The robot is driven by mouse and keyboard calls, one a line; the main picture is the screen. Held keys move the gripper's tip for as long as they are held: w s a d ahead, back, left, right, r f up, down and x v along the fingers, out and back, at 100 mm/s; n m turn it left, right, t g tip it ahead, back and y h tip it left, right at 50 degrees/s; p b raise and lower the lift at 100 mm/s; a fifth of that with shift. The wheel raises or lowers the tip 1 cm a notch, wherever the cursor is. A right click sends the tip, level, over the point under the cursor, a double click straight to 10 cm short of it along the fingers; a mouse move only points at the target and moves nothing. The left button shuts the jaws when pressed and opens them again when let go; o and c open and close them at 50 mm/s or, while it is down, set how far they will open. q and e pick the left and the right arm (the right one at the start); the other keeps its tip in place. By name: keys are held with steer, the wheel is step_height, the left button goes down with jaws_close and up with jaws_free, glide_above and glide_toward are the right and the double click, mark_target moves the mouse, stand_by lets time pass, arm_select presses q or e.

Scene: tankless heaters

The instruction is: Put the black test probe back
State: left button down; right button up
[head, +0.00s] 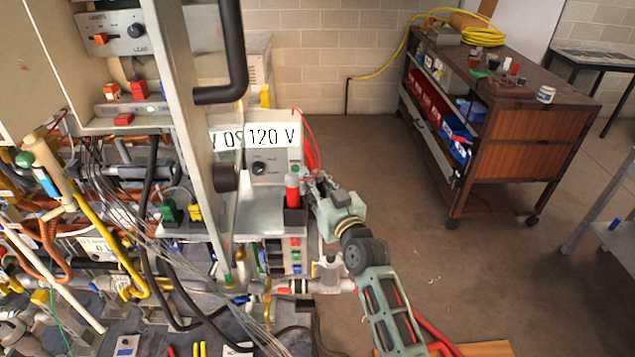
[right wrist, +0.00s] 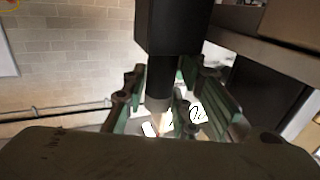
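The black test probe (right wrist: 170,30) shows in the right wrist view as a wide black body with a narrower neck and a pale tip pointing down. My right gripper (right wrist: 163,98) has its green fingers on both sides of the neck, seemingly closed against it. In the head view my right gripper (head: 316,187) is just right of a red probe (head: 292,188) standing upright above a dark holder (head: 295,217), in front of the 120 V meter box (head: 272,155). The black probe cannot be made out clearly there. My left gripper is not in view.
A grey post (head: 190,110) and a thick black handle (head: 233,50) stand left of the meter box. Pipes and cables crowd the left side. A brown cart (head: 530,155) stands at the right. The floor (head: 420,180) between cart and rig is mostly clear.

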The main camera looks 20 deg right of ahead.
steer(key=shift+o, duration=1.4)
steer(key=shift+r, duration=0.2)
steer(key=shift+s+f, duration=0.15)
steer(key=shift+s, duration=0.2)
steer(key=s+d+b, duration=0.1)
steer(key=s+b, duration=0.1)
steer(key=s, duration=0.9)
steer(key=shift+d+r, duration=0.15)
steer(key=shift+r, duration=0.05)
steer(key=shift+s, duration=0.1)
